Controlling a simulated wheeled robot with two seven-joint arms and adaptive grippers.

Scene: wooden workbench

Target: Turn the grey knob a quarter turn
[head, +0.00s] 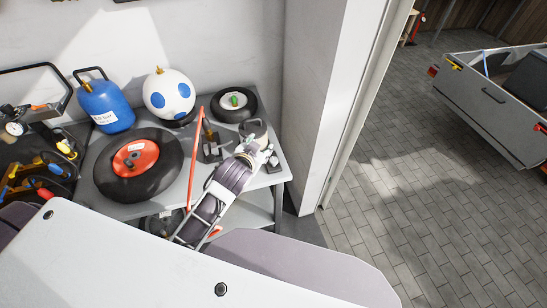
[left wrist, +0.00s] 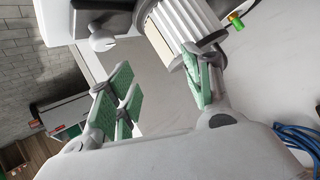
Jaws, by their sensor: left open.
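The grey knob (head: 254,129) is at the right end of the bench, behind my left gripper in the head view, which hides part of it. In the left wrist view a ribbed grey cylinder, which looks like the knob (left wrist: 188,20), is at the top. My left gripper (head: 262,150) is open, its green-padded fingers (left wrist: 156,70) spread apart. The right finger is close to the knob's lower edge; I cannot tell if they touch. The left finger is clear of it. Nothing is held between the pads. My right gripper is not in view.
A black wheel with a red hub (head: 170,165), a small wheel (head: 234,105), a blue gas bottle (head: 106,103), a white-and-blue ball (head: 169,108) and a red bar (head: 195,150) crowd the bench. A wall post (head: 325,100) stands to the right. Open paved floor lies beyond.

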